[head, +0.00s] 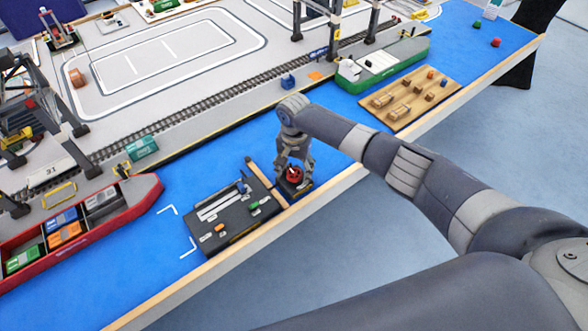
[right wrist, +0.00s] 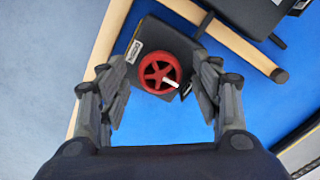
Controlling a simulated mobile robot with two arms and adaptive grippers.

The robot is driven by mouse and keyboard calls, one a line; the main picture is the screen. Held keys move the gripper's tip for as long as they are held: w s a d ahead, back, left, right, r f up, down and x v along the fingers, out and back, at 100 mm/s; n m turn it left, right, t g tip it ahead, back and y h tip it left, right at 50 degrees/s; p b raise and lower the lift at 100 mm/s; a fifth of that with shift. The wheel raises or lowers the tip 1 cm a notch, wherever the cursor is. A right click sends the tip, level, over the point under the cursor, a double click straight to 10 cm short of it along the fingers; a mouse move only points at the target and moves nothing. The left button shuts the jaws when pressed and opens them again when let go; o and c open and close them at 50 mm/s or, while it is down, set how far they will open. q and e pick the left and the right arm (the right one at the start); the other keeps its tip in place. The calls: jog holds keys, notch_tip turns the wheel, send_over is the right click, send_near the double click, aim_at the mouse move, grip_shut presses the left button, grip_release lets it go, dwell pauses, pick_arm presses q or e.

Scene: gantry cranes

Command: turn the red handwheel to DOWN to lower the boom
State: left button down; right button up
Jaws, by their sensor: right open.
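The red handwheel (head: 294,175) sits on a small dark box at the front edge of the blue table, right of the black control panel. In the right wrist view the handwheel (right wrist: 160,74) shows as a spoked red wheel with a white mark at its lower right. Its dark box (right wrist: 150,43) carries a white label, too small to read. My right gripper (head: 293,172) is above the wheel, pointing down. In the right wrist view my right gripper (right wrist: 160,95) is open, one finger on each side of the wheel, with visible gaps. My left gripper is not in view.
The control panel (head: 225,228) with small levers stands left of the wheel. A wooden bar (head: 259,171) lies beside it. A red ship (head: 130,195) with containers is at the left. A green ship (head: 385,62) and a wooden board (head: 410,98) are at the upper right.

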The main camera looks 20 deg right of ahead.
jog(key=shift+f, duration=0.15)
jog(key=shift+c, duration=0.5)
jog(key=c, duration=0.9)
jog(key=shift+c, duration=0.3)
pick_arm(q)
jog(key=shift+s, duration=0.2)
